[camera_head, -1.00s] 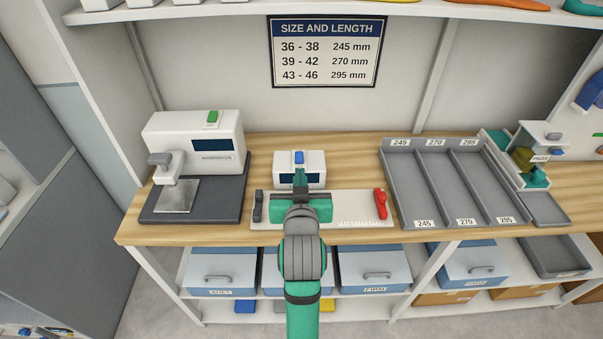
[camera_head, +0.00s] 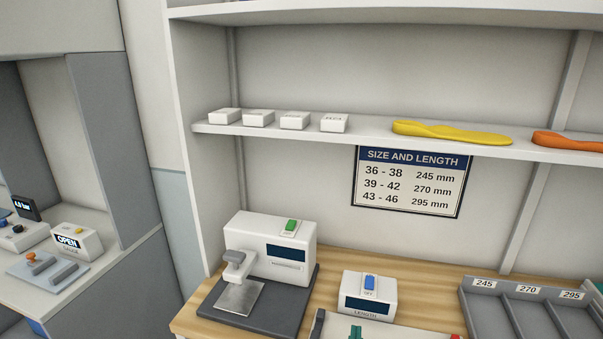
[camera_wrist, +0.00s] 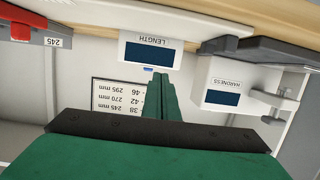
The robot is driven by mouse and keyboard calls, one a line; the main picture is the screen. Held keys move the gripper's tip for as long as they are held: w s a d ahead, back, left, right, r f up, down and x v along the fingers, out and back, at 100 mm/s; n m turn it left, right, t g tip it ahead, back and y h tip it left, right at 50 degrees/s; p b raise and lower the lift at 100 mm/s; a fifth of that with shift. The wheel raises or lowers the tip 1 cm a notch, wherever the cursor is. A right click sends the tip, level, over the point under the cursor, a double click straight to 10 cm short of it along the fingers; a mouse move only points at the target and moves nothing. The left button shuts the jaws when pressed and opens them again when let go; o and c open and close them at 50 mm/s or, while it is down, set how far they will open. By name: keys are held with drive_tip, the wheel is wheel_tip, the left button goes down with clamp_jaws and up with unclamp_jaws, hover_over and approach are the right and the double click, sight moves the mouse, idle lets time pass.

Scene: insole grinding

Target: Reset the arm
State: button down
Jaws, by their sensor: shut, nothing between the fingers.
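My gripper (camera_wrist: 159,78) shows in the wrist view with its two green fingers together and nothing between them. In the head view, only a small green tip of my gripper (camera_head: 355,332) shows at the bottom edge, in front of the white length device (camera_head: 368,295). The rest of my arm is out of that view. In the wrist view, which is upside down, the length device (camera_wrist: 150,50) is just beyond the fingertips. I cannot tell the exact gap.
The hardness device (camera_head: 268,250) stands on the bench at left. A grey divided tray (camera_head: 480,305) is at right. A shelf (camera_head: 370,138) above holds several white boxes, a yellow insole (camera_head: 450,133) and an orange insole (camera_head: 568,143). A size sign (camera_head: 410,182) hangs below it.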

drive_tip(key=s+a+f+n+y, duration=0.1)
drive_tip(key=s+a+f, duration=0.3)
drive_tip(key=s+f, duration=0.4)
drive_tip(key=s+a+f+n+y, duration=0.1)
drive_tip(key=s+a+f, duration=0.4)
drive_tip(key=s, duration=0.4)
drive_tip(key=s+a, duration=0.2)
drive_tip(key=s, duration=0.7)
drive_tip(key=s+a+y, duration=0.1)
drive_tip(key=s+a, duration=0.1)
drive_tip(key=s, duration=0.8)
drive_tip(key=shift+s+f+n+y, duration=0.15)
drive_tip(key=shift+f+n+y, duration=0.15)
drive_tip(key=shift+f, duration=0.1)
drive_tip(key=c, duration=2.2)
unclamp_jaws()
drive_tip(key=shift+s+r+t, duration=0.1)
drive_tip(key=shift+s+t, duration=0.1)
drive_tip(key=shift+t, duration=0.1)
drive_tip(key=o, duration=0.5)
drive_tip(key=shift+s, duration=0.1)
drive_tip(key=shift+c, duration=0.3)
